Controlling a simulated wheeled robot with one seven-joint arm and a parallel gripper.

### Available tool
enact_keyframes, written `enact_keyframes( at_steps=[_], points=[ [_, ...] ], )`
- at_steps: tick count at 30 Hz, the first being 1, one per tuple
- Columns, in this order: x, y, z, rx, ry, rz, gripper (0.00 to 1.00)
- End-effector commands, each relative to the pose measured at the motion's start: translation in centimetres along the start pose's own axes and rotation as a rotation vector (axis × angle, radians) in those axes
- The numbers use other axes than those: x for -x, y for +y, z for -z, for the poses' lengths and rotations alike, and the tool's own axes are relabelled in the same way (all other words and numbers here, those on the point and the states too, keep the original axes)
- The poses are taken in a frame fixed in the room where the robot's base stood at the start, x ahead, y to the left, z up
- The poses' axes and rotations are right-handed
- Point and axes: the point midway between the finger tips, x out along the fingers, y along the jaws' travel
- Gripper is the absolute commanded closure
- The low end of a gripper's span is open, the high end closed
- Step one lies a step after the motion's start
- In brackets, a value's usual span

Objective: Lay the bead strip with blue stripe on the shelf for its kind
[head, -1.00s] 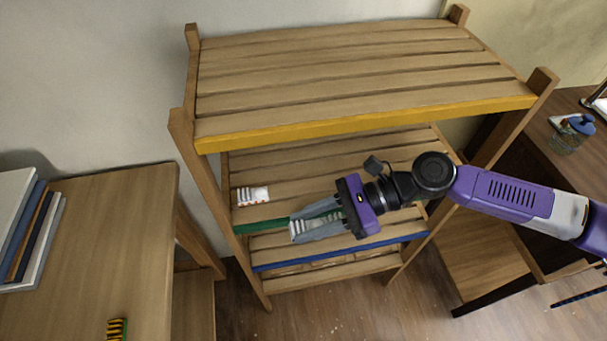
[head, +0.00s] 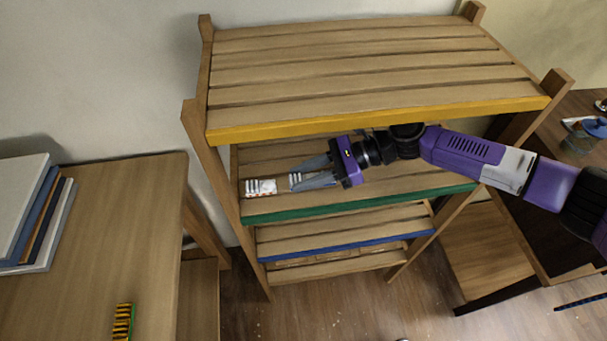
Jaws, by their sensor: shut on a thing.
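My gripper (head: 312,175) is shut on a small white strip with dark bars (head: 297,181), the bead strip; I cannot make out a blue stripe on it. The gripper reaches in from the right, below the yellow-edged top shelf (head: 380,116) and over the green-edged shelf (head: 360,204). I cannot tell whether the held strip touches the boards. A white strip with red marks (head: 261,188) lies on the green-edged shelf, just left of the held one. The blue-edged shelf (head: 345,246) is lower down, with its visible boards bare.
The top shelf is empty and overhangs the gripper. A left table (head: 120,220) holds stacked books (head: 35,215) and a yellow-and-black striped piece (head: 124,322). A dark desk at right carries a blue-lidded jar (head: 592,130). The green-edged shelf has bare boards right of the gripper.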

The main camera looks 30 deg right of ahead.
Motion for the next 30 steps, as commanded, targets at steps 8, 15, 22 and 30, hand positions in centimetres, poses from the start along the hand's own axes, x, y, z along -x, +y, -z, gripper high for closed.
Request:
enact_keyframes(
  at_steps=[8, 15, 22, 30],
  points=[
    [-0.1, 0.0, 0.1, 0.001, -0.001, 0.000, 1.00],
    [-0.1, 0.0, 0.2, 0.001, 0.000, 0.000, 0.48],
    [-0.1, 0.0, 0.2, 0.001, 0.000, 0.000, 0.48],
    [2.7, 0.0, -0.3, -0.002, 0.000, 0.003, 0.48]
  ],
)
